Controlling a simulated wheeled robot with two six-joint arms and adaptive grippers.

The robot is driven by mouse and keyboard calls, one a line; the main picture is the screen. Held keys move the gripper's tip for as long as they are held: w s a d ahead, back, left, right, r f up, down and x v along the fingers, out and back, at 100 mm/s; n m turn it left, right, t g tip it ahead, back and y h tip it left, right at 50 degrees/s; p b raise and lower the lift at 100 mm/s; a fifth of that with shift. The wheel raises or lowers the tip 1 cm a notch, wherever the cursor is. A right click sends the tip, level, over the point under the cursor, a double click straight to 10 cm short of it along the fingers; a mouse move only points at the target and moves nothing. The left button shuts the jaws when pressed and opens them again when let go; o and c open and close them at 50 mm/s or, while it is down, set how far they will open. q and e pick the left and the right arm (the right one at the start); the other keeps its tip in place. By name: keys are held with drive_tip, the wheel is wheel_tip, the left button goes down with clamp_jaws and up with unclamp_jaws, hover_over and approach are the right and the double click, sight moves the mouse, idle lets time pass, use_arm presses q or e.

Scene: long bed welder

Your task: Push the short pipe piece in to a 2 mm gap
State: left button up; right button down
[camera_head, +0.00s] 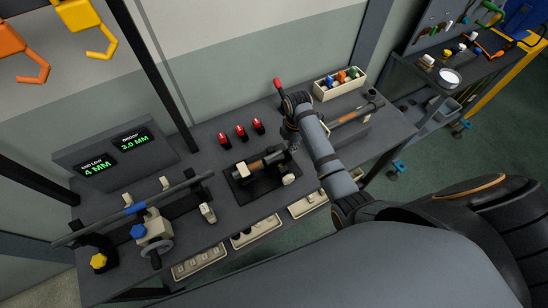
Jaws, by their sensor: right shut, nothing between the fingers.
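A short dark pipe piece (272,158) lies in a small black fixture (243,191) in the middle of the bench, with an orange-brown band near its middle and pale clamp blocks beside it. Any gap is too small to make out. My right arm reaches in from the lower right, its wrist above the bench just right of the fixture. My right gripper (294,145) is shut and empty, close to the pipe piece's right end; I cannot tell whether they touch. My left gripper is not in view.
A display (116,156) reads 4 MM and 3.0 MM. A long pipe (188,186) lies at the left, near a handwheel (156,251). Three red-topped items (241,132) stand behind the fixture. Another pipe (360,114) and a box of coloured items (340,82) are at the right.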

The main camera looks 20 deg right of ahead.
drive_tip(key=shift+a, duration=0.1)
drive_tip(key=shift+s+a+p, duration=0.15)
drive_tip(key=shift+a+p, duration=0.5)
drive_tip(key=shift+a, duration=0.25)
drive_tip(key=shift+a, duration=0.2)
drive_tip(key=shift+a, duration=0.25)
drive_tip(key=shift+s+a+p, duration=0.1)
drive_tip(key=shift+a+p, duration=0.25)
drive_tip(key=shift+p, duration=1.25)
idle(5.0)
